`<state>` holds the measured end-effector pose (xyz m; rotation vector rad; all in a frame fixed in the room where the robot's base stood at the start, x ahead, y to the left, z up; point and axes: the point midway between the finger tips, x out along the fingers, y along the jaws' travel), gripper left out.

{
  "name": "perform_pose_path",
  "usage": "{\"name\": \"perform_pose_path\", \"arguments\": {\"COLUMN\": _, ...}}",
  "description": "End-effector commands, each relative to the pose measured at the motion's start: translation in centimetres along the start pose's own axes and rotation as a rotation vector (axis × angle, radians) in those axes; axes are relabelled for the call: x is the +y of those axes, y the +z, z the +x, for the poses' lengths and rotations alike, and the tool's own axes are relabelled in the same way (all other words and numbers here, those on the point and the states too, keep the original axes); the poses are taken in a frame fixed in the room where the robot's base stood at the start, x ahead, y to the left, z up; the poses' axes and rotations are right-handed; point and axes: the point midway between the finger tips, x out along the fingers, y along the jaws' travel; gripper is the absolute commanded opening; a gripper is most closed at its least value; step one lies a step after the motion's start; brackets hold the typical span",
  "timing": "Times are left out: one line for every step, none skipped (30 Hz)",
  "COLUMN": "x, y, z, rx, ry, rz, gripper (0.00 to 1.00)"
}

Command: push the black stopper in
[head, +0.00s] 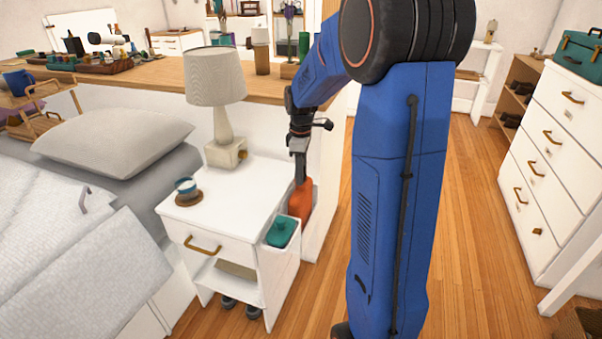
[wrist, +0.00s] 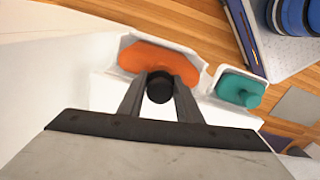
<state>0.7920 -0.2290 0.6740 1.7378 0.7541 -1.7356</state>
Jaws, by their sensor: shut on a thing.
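The black stopper (wrist: 160,88) shows in the wrist view as a dark round piece between my two fingertips, at the near edge of an orange bottle-like thing (wrist: 160,60). My gripper (wrist: 160,95) is shut on the stopper, one finger on each side. In the head view my gripper (head: 300,176) points down at the top of the orange thing (head: 301,201), which stands in a white holder beside the nightstand. The stopper is hidden in the head view. I cannot tell how deep it sits.
A teal thing (head: 281,232) sits in a neighbouring white pocket on the side of the nightstand (head: 230,190). A bed lies left; wooden floor (head: 465,200) is open on the right.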

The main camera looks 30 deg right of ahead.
Motion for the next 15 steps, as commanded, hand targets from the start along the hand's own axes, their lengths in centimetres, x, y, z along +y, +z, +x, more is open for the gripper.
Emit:
{"name": "perform_pose_path", "arguments": {"x": -0.04, "y": 0.02, "z": 0.09, "rx": -0.001, "ry": -0.002, "rz": 0.000, "gripper": 0.11}}
{"name": "perform_pose_path", "arguments": {"x": -0.04, "y": 0.02, "z": 0.09, "rx": -0.001, "ry": -0.002, "rz": 0.000, "gripper": 0.11}}
{"name": "perform_pose_path", "arguments": {"x": -0.05, "y": 0.02, "z": 0.10, "rx": -0.001, "ry": -0.002, "rz": 0.000, "gripper": 0.11}}
{"name": "perform_pose_path", "arguments": {"x": -0.05, "y": 0.02, "z": 0.11, "rx": -0.001, "ry": -0.002, "rz": 0.000, "gripper": 0.11}}
{"name": "perform_pose_path", "arguments": {"x": -0.05, "y": 0.03, "z": 0.11, "rx": -0.001, "ry": -0.002, "rz": 0.000, "gripper": 0.36}}
{"name": "perform_pose_path", "arguments": {"x": -0.06, "y": 0.03, "z": 0.12, "rx": -0.001, "ry": -0.002, "rz": 0.000, "gripper": 0.46}}
{"name": "perform_pose_path", "arguments": {"x": -0.07, "y": 0.03, "z": 0.13, "rx": -0.001, "ry": -0.003, "rz": 0.000, "gripper": 0.53}}
{"name": "perform_pose_path", "arguments": {"x": -0.09, "y": 0.04, "z": 0.16, "rx": -0.002, "ry": -0.003, "rz": 0.000, "gripper": 0.53}}
{"name": "perform_pose_path", "arguments": {"x": -0.11, "y": 0.05, "z": 0.18, "rx": -0.002, "ry": -0.004, "rz": 0.000, "gripper": 0.53}}
{"name": "perform_pose_path", "arguments": {"x": -0.12, "y": 0.05, "z": 0.20, "rx": -0.002, "ry": -0.004, "rz": 0.000, "gripper": 0.53}}
{"name": "perform_pose_path", "arguments": {"x": -0.14, "y": 0.06, "z": 0.22, "rx": -0.002, "ry": -0.005, "rz": 0.000, "gripper": 0.53}}
{"name": "perform_pose_path", "arguments": {"x": -0.16, "y": 0.07, "z": 0.25, "rx": -0.003, "ry": -0.006, "rz": 0.000, "gripper": 0.53}}
{"name": "perform_pose_path", "arguments": {"x": -0.17, "y": 0.07, "z": 0.27, "rx": -0.003, "ry": -0.006, "rz": 0.000, "gripper": 0.53}}
{"name": "perform_pose_path", "arguments": {"x": -0.18, "y": 0.08, "z": 0.29, "rx": -0.003, "ry": -0.006, "rz": 0.000, "gripper": 0.53}}
{"name": "perform_pose_path", "arguments": {"x": -0.20, "y": 0.08, "z": 0.31, "rx": -0.003, "ry": -0.007, "rz": 0.000, "gripper": 0.53}}
